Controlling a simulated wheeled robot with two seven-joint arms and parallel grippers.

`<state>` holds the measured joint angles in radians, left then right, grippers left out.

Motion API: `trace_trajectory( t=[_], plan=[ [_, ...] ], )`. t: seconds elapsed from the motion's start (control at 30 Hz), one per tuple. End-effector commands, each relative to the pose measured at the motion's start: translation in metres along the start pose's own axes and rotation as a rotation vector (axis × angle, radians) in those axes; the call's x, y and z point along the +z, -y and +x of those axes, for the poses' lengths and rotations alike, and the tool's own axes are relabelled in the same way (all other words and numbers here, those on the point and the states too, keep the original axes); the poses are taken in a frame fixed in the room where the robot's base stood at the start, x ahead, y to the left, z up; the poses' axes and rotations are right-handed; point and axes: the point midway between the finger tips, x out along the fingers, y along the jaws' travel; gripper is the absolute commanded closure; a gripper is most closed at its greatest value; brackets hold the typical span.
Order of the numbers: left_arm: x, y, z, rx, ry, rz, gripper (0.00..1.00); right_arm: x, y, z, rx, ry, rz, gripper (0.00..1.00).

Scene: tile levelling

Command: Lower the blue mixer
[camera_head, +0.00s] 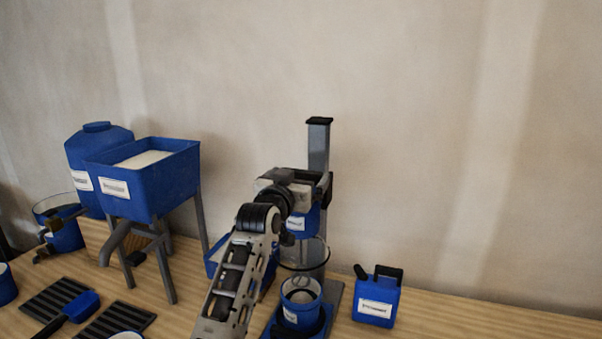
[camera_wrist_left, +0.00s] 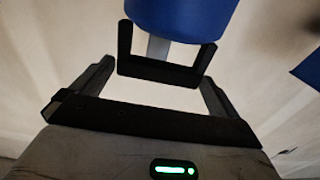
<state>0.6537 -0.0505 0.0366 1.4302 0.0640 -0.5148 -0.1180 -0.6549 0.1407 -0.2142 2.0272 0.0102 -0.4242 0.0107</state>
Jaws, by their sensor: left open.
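The blue mixer (camera_head: 313,221) sits high on a grey upright post (camera_head: 319,145) with a black cap, in the head view. My arm and gripper hide much of it. In the left wrist view the rounded blue mixer body (camera_wrist_left: 175,18) is at the top, with a black U-shaped handle (camera_wrist_left: 160,70) below it. My left gripper (camera_head: 318,182) is at the mixer's height, in front of it. In the left wrist view its open fingers (camera_wrist_left: 158,75) stand on either side of the handle; I cannot tell whether they touch it. My right gripper is not in view.
A blue labelled can (camera_head: 376,302) stands to the right. A blue hopper (camera_head: 165,185) on legs and a blue tank (camera_head: 92,143) are at left. The right table end (camera_head: 480,325) is clear.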

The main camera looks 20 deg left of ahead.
Motion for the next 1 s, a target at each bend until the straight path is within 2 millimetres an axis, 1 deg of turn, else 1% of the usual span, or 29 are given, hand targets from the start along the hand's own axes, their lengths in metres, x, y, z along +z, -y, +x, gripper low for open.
trace_trajectory(
  t=[0.03,0.1,0.2,0.33,0.57,0.6,0.67,0.7,0.77,0.87,0.97,1.0],
  plan=[
    [-0.001,0.000,0.007,0.000,0.001,0.000,0.00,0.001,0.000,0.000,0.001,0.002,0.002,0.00],
    [0.000,0.000,0.013,0.000,0.000,0.000,0.00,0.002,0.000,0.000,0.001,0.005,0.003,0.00],
    [0.000,0.000,0.019,0.000,0.001,0.000,0.00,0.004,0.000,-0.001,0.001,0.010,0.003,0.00],
    [0.000,0.000,0.023,0.000,0.000,0.000,0.00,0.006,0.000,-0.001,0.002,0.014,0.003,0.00],
    [0.000,0.000,0.023,0.000,0.000,0.000,0.00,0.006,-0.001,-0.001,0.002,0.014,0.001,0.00],
    [0.000,0.000,0.023,0.000,0.000,0.000,0.06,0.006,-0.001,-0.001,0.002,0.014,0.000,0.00],
    [0.000,0.000,0.023,0.000,0.000,0.000,0.22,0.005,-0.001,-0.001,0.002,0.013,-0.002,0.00],
    [0.000,0.000,0.023,0.000,0.000,0.000,0.33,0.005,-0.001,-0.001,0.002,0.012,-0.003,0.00],
    [0.000,0.000,0.023,0.000,0.000,0.000,0.50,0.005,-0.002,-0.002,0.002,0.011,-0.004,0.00],
    [0.004,0.000,0.023,0.000,0.001,0.000,0.50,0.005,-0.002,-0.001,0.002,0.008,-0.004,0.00],
    [0.021,0.000,0.023,0.000,0.005,0.000,0.50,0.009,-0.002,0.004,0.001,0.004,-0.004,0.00],
    [0.032,0.000,0.023,0.000,0.006,0.000,0.50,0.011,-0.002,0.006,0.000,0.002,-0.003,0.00]
  ],
)
